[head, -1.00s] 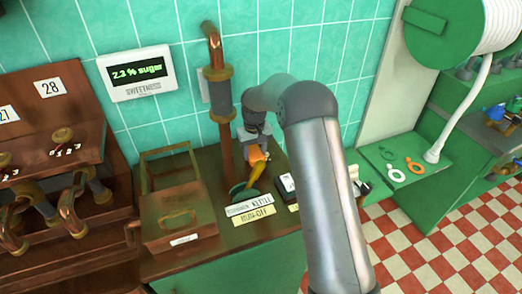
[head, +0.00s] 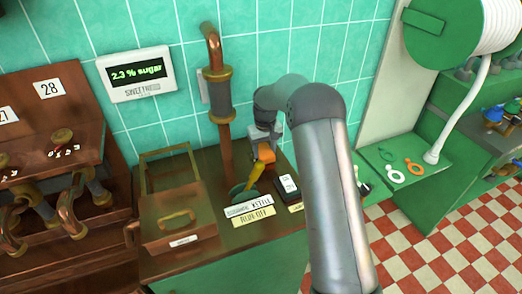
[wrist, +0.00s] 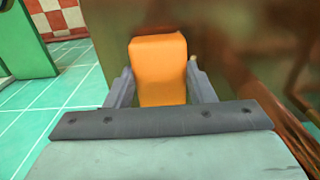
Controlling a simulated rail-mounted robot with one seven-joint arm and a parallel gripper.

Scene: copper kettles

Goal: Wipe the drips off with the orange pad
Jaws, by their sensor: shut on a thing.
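My gripper (head: 264,148) is shut on the orange pad (head: 267,156), above the back of the counter beside the copper pipe. In the wrist view the orange pad (wrist: 158,70) is a plain block between my two grey fingers. An amber spout-like piece (head: 255,174) shows just below the pad in the head view and leads down to a dark green round vessel (head: 240,191). I cannot tell whether the pad touches it. I cannot make out any drips in either view.
A copper pipe (head: 226,148) rises left of my gripper. A lidded copper box (head: 178,218) stands further left. A label reading RUN-OFF (head: 252,217) and a small black-and-white device (head: 288,186) are at the counter's front.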

